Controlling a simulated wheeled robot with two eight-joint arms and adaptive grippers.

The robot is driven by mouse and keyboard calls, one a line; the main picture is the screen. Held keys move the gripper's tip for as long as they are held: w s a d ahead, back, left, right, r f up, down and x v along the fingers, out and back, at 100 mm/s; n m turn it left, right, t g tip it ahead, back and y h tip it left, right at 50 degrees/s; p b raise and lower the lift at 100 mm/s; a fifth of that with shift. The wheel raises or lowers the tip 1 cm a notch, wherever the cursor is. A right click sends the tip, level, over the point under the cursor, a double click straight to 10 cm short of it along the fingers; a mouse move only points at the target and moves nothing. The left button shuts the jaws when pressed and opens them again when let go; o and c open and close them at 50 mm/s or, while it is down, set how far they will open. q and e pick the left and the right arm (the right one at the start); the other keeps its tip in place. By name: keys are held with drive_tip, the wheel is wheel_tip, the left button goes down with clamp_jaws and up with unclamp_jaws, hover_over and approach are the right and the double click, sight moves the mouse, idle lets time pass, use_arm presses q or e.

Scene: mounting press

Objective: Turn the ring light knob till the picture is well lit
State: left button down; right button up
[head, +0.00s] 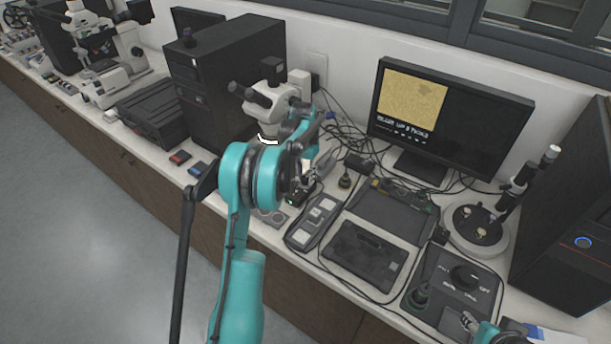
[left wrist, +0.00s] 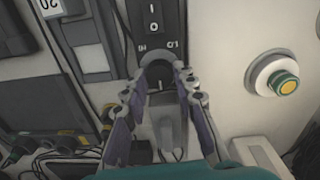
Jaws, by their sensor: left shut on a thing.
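In the head view my left gripper (head: 305,155) is beside the microscope (head: 270,98), and my arm hides the knob. A bright white ring light (head: 267,140) glows under the microscope head. The monitor (head: 450,105) shows a bright yellow-tan grainy picture (head: 411,100).
A dark tablet (head: 365,255) and a grey box with a dial (head: 465,278) lie on the bench right of my left arm. A round stand (head: 480,228) is by the monitor. Loose cables cross the bench. A black computer tower (head: 225,80) stands behind the microscope.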

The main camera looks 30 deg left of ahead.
sight(305, 177)
use_arm(q)
drive_tip(key=c, duration=1.2)
unclamp_jaws()
wheel_tip(305, 177, up, 12)
drive_tip(key=shift+a, duration=0.2)
idle(0.6)
